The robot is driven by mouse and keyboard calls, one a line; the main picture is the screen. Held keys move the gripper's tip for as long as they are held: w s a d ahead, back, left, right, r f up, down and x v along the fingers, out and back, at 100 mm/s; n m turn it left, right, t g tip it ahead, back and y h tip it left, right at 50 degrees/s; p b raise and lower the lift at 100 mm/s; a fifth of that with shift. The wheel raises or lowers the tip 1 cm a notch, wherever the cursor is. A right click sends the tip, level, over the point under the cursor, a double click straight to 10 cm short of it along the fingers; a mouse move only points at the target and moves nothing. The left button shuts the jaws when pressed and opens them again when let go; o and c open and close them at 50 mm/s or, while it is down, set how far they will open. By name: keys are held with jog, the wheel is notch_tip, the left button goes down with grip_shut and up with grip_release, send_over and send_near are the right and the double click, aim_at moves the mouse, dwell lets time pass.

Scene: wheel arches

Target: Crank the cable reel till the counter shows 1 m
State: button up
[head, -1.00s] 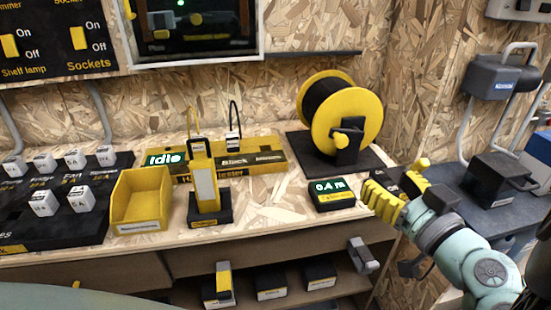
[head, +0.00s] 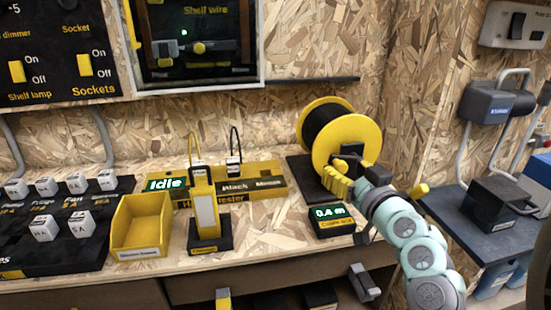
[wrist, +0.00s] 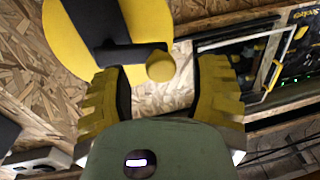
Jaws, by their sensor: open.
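The cable reel (head: 366,128) has yellow flanges and a dark drum, and stands on a black base at the back of the bench. Its black crank arm (wrist: 128,54) ends in a yellow knob (wrist: 160,66) in the wrist view. In the head view my gripper hides the knob. My gripper (head: 342,180) is at the lower front of the reel. In the wrist view my gripper (wrist: 162,92) has its yellow ribbed fingers apart on either side, with the knob just ahead between them. No contact shows. The counter (head: 331,219) reads 0.4 m.
A tester strip (head: 225,188) showing Idle, a yellow bin (head: 140,226) and a yellow handheld device (head: 206,215) stand left of the counter. Bare bench lies between device and counter.

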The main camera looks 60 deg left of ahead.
jog(key=shift+x, duration=1.05)
jog(key=shift+o, duration=0.4)
jog(key=shift+s, duration=0.1)
grip_shut()
